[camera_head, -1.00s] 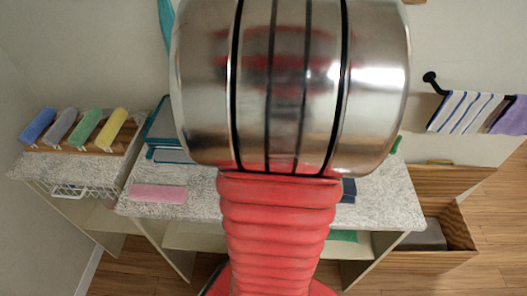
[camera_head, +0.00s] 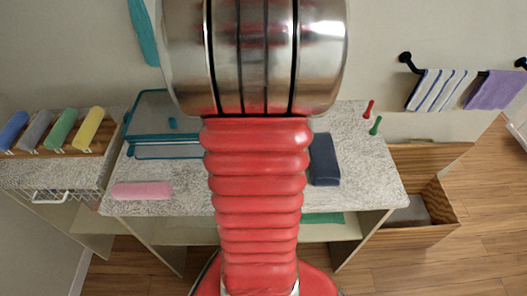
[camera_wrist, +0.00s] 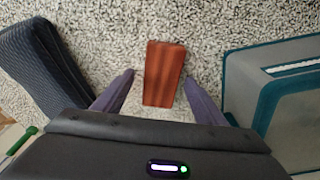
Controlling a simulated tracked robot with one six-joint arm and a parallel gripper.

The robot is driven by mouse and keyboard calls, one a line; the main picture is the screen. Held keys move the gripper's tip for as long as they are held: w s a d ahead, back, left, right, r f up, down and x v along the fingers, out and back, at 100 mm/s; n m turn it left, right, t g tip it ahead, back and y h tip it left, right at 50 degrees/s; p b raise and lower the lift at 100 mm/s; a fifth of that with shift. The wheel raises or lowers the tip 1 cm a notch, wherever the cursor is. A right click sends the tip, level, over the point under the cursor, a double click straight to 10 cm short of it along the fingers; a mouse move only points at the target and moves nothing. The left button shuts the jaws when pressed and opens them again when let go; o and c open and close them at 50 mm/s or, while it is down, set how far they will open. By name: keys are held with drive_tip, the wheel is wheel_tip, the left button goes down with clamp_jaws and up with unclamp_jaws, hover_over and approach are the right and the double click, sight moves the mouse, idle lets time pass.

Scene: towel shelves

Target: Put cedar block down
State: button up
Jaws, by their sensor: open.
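The cedar block (camera_wrist: 164,75) is a reddish-brown striped piece lying on the speckled grey countertop (camera_wrist: 200,25) in the wrist view. My gripper (camera_wrist: 160,78) is open, with one dark finger on each side of the block. A gap shows on the left side; the right finger is very close to the block, and I cannot tell whether it touches. In the head view my red and silver arm hides the block and the gripper. The countertop (camera_head: 185,205) shows there on both sides of the arm.
A navy folded towel (camera_wrist: 42,65) and a teal-edged clear box (camera_wrist: 232,85) flank the block. In the head view, a pink towel (camera_head: 142,190) lies at the counter's left front. Red (camera_head: 368,109) and green (camera_head: 375,126) pegs stand at the right back, beyond the navy towel (camera_head: 325,160).

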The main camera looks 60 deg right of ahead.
drive_tip(key=shift+c, duration=0.2)
drive_tip(key=c, duration=1.2)
drive_tip(key=shift+r, duration=0.15)
wheel_tip(320, 180, up, 10)
drive_tip(key=shift+f, duration=0.1)
idle(0.6)
